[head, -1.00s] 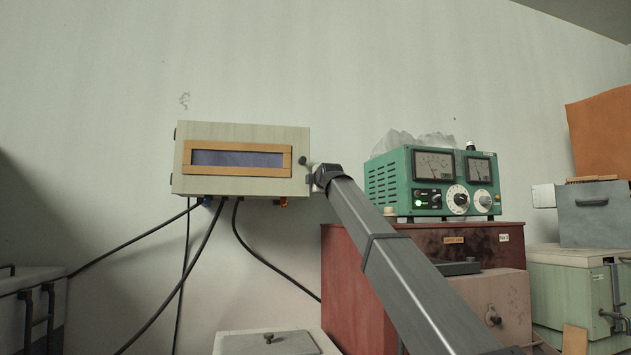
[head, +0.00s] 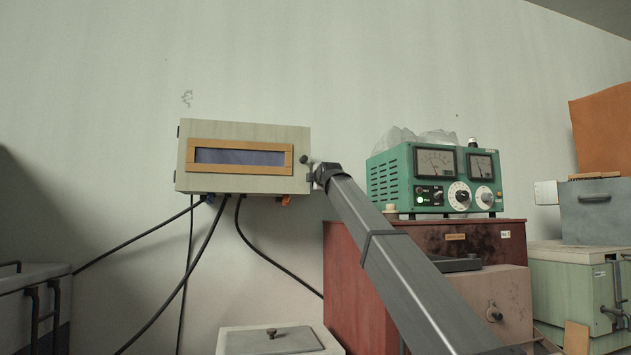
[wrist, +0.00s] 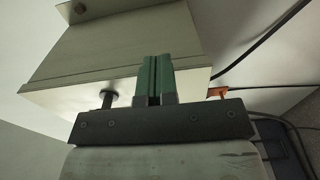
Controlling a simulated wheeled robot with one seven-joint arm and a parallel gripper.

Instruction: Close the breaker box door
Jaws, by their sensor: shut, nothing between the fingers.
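The breaker box (head: 240,131) hangs on the wall left of centre in the head view. Its pale door, with an orange-framed window (head: 240,157), covers the front and looks shut or nearly so; I cannot tell if it is fully flush. A dark knob (head: 304,160) sits at the door's right edge. My gripper (head: 317,178) is at that edge, just below the knob; contact is unclear. In the wrist view my gripper's green fingers (wrist: 156,80) are together and empty, against or just in front of the box (wrist: 125,45), beside the black knob (wrist: 108,98).
Black cables (head: 187,275) hang below the box. A green meter unit (head: 398,180) stands on a red-brown cabinet (head: 355,270) to the right, close to my arm. A lidded pale box (head: 235,340) stands below.

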